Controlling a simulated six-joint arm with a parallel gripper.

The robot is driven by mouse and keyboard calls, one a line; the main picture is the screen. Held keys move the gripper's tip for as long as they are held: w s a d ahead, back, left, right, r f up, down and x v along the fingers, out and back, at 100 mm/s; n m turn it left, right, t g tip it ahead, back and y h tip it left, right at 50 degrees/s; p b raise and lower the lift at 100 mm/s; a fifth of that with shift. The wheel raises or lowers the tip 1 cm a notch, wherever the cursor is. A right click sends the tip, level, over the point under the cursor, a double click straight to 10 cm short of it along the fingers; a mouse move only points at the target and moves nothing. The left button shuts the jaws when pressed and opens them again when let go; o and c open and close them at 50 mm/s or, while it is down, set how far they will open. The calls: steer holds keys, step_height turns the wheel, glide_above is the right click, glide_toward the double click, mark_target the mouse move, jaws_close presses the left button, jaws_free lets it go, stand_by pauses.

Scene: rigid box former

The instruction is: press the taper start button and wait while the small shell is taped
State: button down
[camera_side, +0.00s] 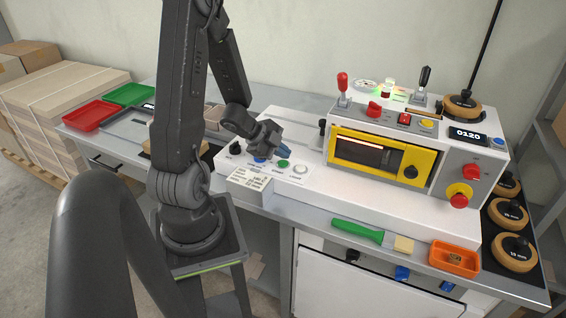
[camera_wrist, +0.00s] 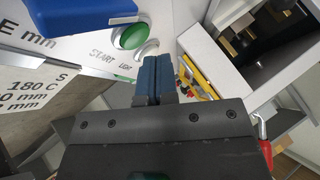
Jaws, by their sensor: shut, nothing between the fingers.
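The green button (camera_side: 283,163) sits on a white control panel, between a blue control (camera_side: 260,159) and a white round button (camera_side: 300,170). In the wrist view the green button (camera_wrist: 131,35) is lit-looking, near the printed words "START" and "LIGHT". My gripper (camera_side: 286,152) is shut and empty, its blue fingertips just above the panel by the green button. In the wrist view the shut fingertips (camera_wrist: 158,70) lie right of the green button and partly cover the white button (camera_wrist: 149,50). Contact with a button cannot be told. I cannot make out the small shell.
A white machine with a yellow-framed window (camera_side: 382,158) stands right of the panel, with red and black levers on top. A green-handled tool (camera_side: 358,231) and an orange tray (camera_side: 454,258) lie in front. Red (camera_side: 90,115) and green (camera_side: 128,94) trays sit at left.

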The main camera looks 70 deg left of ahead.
mark_target(284, 163)
steer(key=shift+r, duration=0.1)
steer(key=shift+r, duration=2.4)
steer(key=shift+w+r, duration=0.25)
steer(key=shift+w, duration=0.05)
steer(key=w+d+r+n+y, duration=0.2)
steer(key=d+r+n+y, duration=0.1)
steer(key=r, duration=0.3)
steer(key=w+d+r+n+y, duration=0.2)
steer(key=w+r+n+y, duration=0.1)
steer(key=r+n+y, duration=0.15)
steer(key=s+d+r+n+g+h, duration=0.1)
steer(key=s+d+r+h, duration=0.1)
steer(key=s+d, duration=0.4)
steer(key=s+d+r+n+g+h, duration=0.2)
steer(key=s+d+h, duration=0.2)
steer(key=d, duration=0.9)
steer(key=shift+s+r, duration=0.3)
steer(key=shift+s, duration=0.55)
